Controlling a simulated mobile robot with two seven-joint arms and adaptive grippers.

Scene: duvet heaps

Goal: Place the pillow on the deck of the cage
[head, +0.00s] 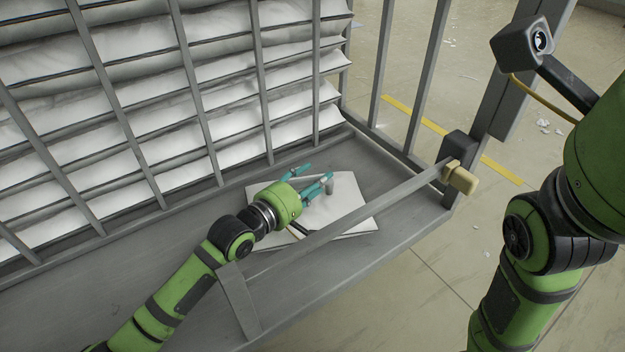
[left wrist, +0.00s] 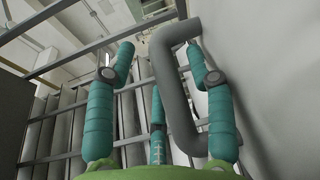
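The cage deck (head: 120,300) is a flat grey surface. In the left wrist view a grey bent bar (left wrist: 172,90) stands out from a white surface (left wrist: 275,80) at the right. My left gripper's fingers (left wrist: 160,75) are apart around this bar; contact is unclear. My right gripper is not in view; only its arm shows at the right.
White layered bedding (head: 160,95) is stacked on the back left behind grey upright bars (head: 190,80). A grey rail (head: 350,218) crosses in front of the deck to a post with a tan block (head: 461,177). Open floor (head: 430,300) lies to the right, with a yellow stripe.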

